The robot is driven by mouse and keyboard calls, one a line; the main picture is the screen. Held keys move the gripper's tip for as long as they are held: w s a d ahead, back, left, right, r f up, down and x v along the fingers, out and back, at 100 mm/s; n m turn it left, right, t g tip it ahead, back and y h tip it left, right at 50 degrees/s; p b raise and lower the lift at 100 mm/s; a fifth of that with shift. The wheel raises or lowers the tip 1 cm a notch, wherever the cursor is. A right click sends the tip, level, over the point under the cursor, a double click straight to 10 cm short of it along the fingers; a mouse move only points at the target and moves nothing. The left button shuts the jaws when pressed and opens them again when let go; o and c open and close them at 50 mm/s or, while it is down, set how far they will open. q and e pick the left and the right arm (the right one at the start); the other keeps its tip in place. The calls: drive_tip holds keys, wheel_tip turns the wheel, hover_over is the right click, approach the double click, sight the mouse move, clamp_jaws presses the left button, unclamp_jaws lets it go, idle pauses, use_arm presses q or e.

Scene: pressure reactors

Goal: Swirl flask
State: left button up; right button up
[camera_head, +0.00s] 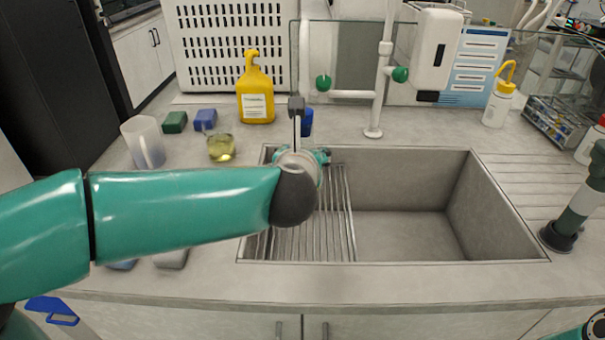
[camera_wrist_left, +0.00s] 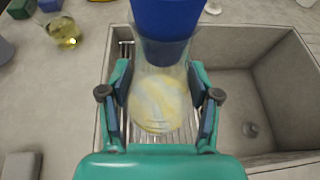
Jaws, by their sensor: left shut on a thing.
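My left gripper (camera_wrist_left: 160,94) is shut on a clear flask (camera_wrist_left: 158,112) with a dark blue top and a cloudy, yellow-white content at its bottom. One finger lies on each side of the flask. In the head view my left arm comes in from the left and hides most of the left gripper and the flask; a blue part (camera_head: 307,122), likely the flask's top, shows just behind the wrist. The flask is above the ribbed rack at the sink's left side; I cannot tell whether it touches it. My right gripper is not in view.
A sink (camera_head: 405,235) lies open to the right of the rack (camera_head: 345,215). A beaker with yellow liquid (camera_head: 221,150), a pitcher (camera_head: 143,142), two sponges (camera_head: 205,119) and a yellow bottle (camera_head: 256,92) stand at the left. A white pipe (camera_head: 383,80) rises behind the sink.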

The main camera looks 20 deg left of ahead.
use_arm(q)
wheel_tip(320, 180, up, 9)
drive_tip(key=p, duration=0.5)
drive_tip(key=shift+f, duration=0.15)
